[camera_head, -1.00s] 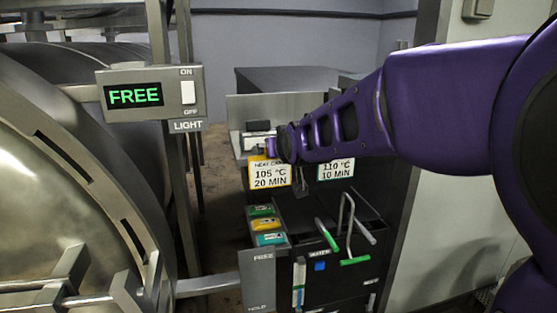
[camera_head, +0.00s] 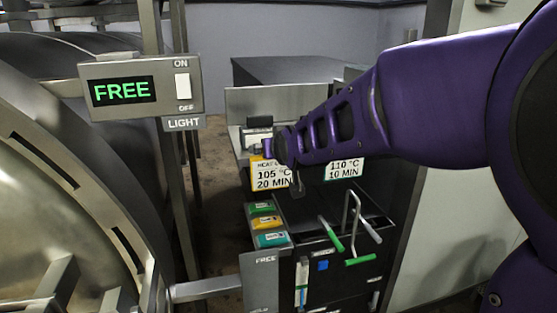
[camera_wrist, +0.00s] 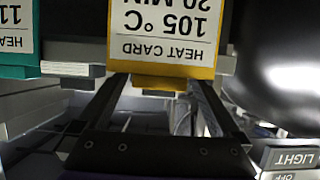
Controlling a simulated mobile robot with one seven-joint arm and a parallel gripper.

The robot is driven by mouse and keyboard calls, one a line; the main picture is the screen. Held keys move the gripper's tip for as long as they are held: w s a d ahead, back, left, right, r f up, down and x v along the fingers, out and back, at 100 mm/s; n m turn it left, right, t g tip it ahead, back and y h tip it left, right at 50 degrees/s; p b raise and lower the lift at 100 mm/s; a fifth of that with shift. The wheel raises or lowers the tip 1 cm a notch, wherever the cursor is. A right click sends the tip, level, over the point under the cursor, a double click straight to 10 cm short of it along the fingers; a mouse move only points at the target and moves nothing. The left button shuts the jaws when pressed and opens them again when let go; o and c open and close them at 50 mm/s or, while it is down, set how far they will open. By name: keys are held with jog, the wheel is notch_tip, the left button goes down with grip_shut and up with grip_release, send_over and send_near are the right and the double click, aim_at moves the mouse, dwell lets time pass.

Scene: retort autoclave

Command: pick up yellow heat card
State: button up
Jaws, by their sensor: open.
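The yellow heat card (camera_head: 272,179), reading 105 °C 20 MIN, stands upright in the head view, its top partly covered by my arm's end. In the wrist view the yellow-edged card (camera_wrist: 163,45) shows upside down, its HEAT CARD edge nearest me and its far part cut off by the frame. My gripper (camera_wrist: 160,84) is open, its two fingers either side of the card's yellow edge. I cannot tell whether they touch it. In the head view my gripper (camera_head: 281,160) is small and its fingers are hard to make out.
A teal-edged card (camera_head: 344,171), reading 110 °C 10 MIN, stands to the right and also shows in the wrist view (camera_wrist: 17,40). Below are coloured packs (camera_head: 268,224) and green-handled tools (camera_head: 345,245). The FREE/LIGHT panel (camera_head: 142,90) and a large metal vessel (camera_head: 60,200) are left.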

jog(key=shift+s, duration=0.1)
jog(key=c, duration=1.2)
jog(key=shift+c, duration=0.4)
jog(key=shift+r, duration=0.15)
